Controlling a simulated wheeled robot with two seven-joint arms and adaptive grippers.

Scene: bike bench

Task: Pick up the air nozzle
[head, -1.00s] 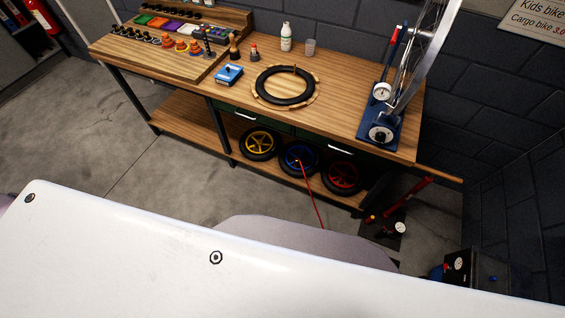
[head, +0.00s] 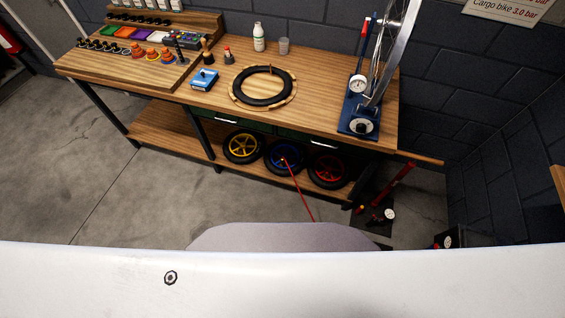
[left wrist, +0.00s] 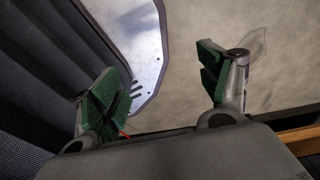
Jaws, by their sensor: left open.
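I cannot make out an air nozzle for certain in either view. A thin red line (head: 299,190), possibly a hose, runs from the blue-rimmed wheel on the lower shelf down toward the floor. My left gripper (left wrist: 160,92) shows in the left wrist view, open, with green pads on both fingers and nothing between them. A small bit of red shows by its left finger. Neither gripper is in the head view, and my right gripper is in no view.
The workbench (head: 320,98) bears a tyre (head: 263,100) on a wooden ring, a blue box (head: 204,79), a white bottle (head: 259,38) and a wheel stand (head: 358,118). A red floor pump (head: 396,188) stands right of it. A dark unit (head: 452,238) is partly hidden. Floor at left is clear.

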